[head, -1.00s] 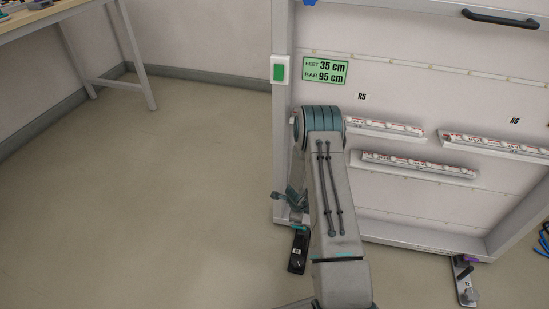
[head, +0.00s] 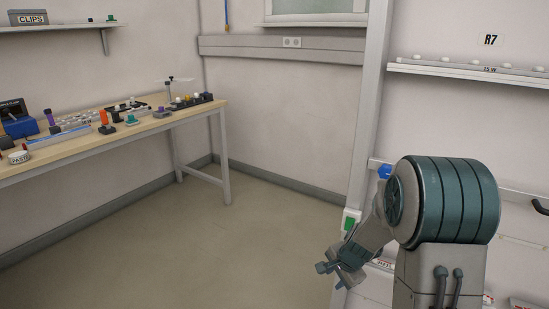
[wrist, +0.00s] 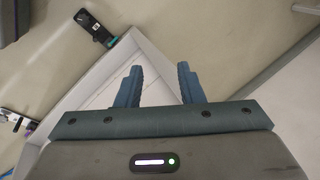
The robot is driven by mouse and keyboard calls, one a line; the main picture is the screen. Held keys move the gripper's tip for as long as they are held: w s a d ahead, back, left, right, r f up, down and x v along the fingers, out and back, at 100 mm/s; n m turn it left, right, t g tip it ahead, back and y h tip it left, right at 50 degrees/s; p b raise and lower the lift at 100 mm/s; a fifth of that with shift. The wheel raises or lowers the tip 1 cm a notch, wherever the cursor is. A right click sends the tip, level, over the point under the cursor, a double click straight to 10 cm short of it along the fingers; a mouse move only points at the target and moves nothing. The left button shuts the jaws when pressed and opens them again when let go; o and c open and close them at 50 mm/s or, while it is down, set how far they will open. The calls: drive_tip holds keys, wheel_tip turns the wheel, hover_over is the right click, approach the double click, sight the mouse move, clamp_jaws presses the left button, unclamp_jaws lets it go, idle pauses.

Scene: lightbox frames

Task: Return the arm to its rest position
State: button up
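My arm is folded at the right of the head view, its large teal-banded joint in front of the white lightbox frame (head: 377,90). My gripper (head: 330,268) hangs below and left of that joint, beside the frame's left post. In the wrist view my gripper (wrist: 158,82) has its two blue fingers spread apart, with nothing between them. Beyond the fingers are the frame's lower corner and the floor. The gripper touches nothing that I can see.
A wooden workbench (head: 150,130) with tools stands at left. The floor (head: 230,240) between bench and frame is clear.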

drive_tip(key=s+a+r+n+p, duration=0.25)
drive_tip(key=s+r+p, duration=0.2)
drive_tip(key=r, duration=0.65)
drive_tip(key=s+a+r+n+p, duration=0.1)
drive_tip(key=s+r+n+p, duration=0.4)
drive_tip(key=r, duration=0.5)
drive_tip(key=s+d+r+n+g+h+p, duration=0.1)
drive_tip(key=s+r+n+p, duration=0.3)
drive_tip(key=s+r, duration=1)
drive_tip(key=s+p, duration=0.1)
drive_tip(key=p, duration=0.2)
drive_tip(key=shift+s+n+h, duration=0.25)
drive_tip(key=shift+n+h, duration=0.05)
drive_tip(key=shift+n, duration=0.05)
